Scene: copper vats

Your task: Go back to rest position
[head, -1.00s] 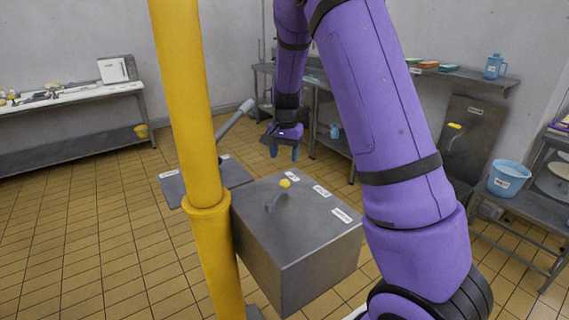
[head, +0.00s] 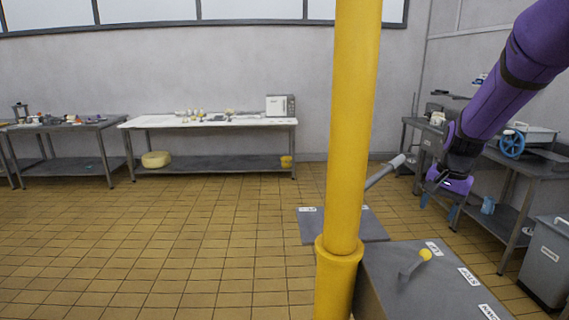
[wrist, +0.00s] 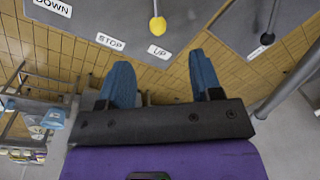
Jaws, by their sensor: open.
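My gripper (head: 440,205) hangs at the end of my purple arm in the right part of the head view, fingers pointing down. Its two blue fingers stand apart with nothing between them in the wrist view (wrist: 163,88). In the head view it is beyond the grey control box (head: 380,292), which has a yellow-knobbed lever (head: 412,264) on top. In the wrist view, the yellow knob (wrist: 157,25) and labels reading DOWN, STOP and UP show ahead of the fingers. The gripper touches nothing that I can see.
A yellow post (head: 352,120) stands beside the box. A grey plate (head: 312,228) with a grey-handled lever (head: 384,171) lies behind it. A grey bench (head: 515,158) is close to the gripper on the right. Open tiled floor (head: 170,240) fills the left, before a white table (head: 205,123).

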